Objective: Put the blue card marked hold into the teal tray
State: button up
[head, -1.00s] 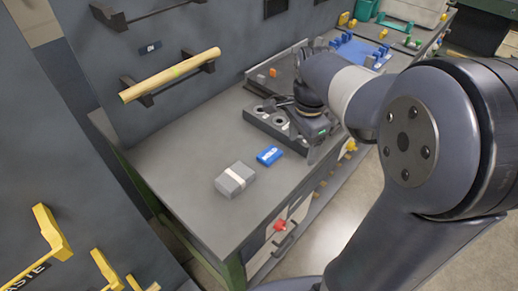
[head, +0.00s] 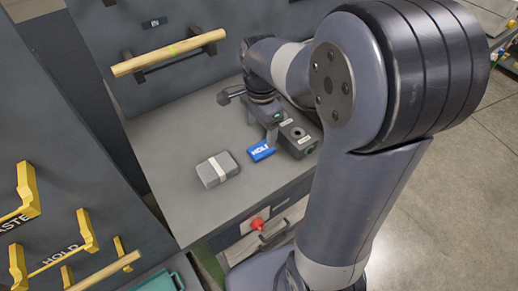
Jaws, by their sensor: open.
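The blue card (head: 261,150) with white lettering, seemingly HOLD, lies on the grey bench top (head: 165,140), right of a grey block. My gripper (head: 270,134) is open and just behind the card, its fingers pointing down. From this angle I cannot tell whether a finger touches the card. A teal object (head: 163,284), perhaps the teal tray, shows only in part at the bottom edge, near a yellow-bracketed rack marked HOLD (head: 60,258).
A grey block with a pale band (head: 217,169) sits left of the card. A dark block with round holes (head: 300,137) stands to its right. A wooden rod (head: 168,53) rests on wall brackets. A red knob (head: 257,223) sticks out below the bench's front edge.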

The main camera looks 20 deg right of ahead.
aim_at(261, 149)
notch_tip(261, 149, down, 8)
jog(key=shift+r, duration=0.25)
jog(key=shift+c, duration=0.3)
jog(key=shift+w, duration=0.1)
jog(key=c, duration=1.1)
